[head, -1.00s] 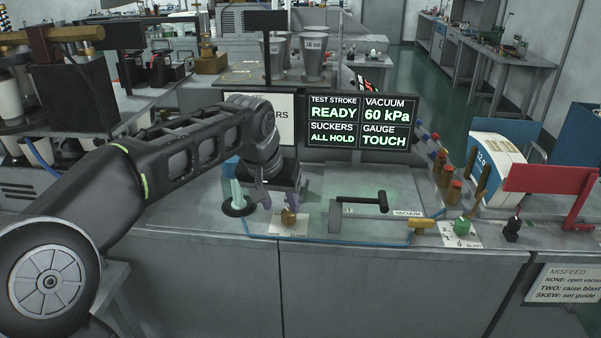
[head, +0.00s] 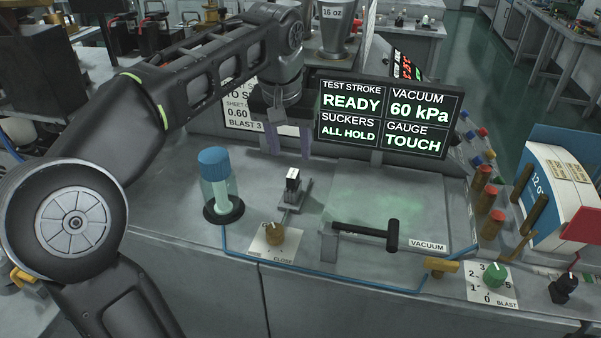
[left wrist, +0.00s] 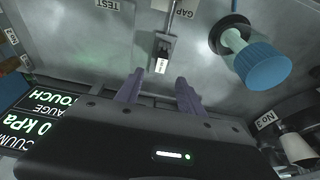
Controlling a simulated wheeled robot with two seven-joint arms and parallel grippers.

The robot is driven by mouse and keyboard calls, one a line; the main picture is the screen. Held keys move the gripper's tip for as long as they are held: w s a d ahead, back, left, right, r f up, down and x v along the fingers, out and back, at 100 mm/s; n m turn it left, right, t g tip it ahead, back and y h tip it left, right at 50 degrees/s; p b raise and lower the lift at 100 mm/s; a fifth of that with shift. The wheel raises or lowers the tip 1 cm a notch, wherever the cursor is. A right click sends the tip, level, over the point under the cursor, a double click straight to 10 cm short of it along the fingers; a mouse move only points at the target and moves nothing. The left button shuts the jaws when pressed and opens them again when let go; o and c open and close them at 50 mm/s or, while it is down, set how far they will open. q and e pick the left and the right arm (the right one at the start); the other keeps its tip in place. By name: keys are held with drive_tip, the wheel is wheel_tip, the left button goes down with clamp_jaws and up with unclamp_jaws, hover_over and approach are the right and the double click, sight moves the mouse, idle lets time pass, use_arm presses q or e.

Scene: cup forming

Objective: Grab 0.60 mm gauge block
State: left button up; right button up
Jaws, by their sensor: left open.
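A small black-and-white block (head: 292,180), which looks like the gauge block, stands on a narrow grey metal holder (head: 290,199) on the bench. Its marking is too small to read. It also shows in the left wrist view (left wrist: 162,66), just beyond my fingers. My left gripper (head: 289,146) is open and empty, with purple fingers pointing down behind the block. In the left wrist view the two fingers of this gripper (left wrist: 160,92) are spread apart, with the block ahead of the gap and not between them. My right gripper is out of view.
A blue-capped clear jar (head: 215,185) stands left of the holder. A brass knob (head: 275,234) is in front. A plate with a black T-handle (head: 365,236) lies to the right. The display screen (head: 383,119) stands close behind, right of my gripper.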

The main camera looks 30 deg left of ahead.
sight(293, 173)
use_arm(q)
drive_tip(key=shift+x, duration=1.3)
drive_tip(key=x, duration=0.5)
drive_tip(key=shift+a+f, duration=0.1)
drive_tip(key=shift+f, duration=0.05)
drive_tip(key=shift+c, duration=0.2)
clamp_jaws()
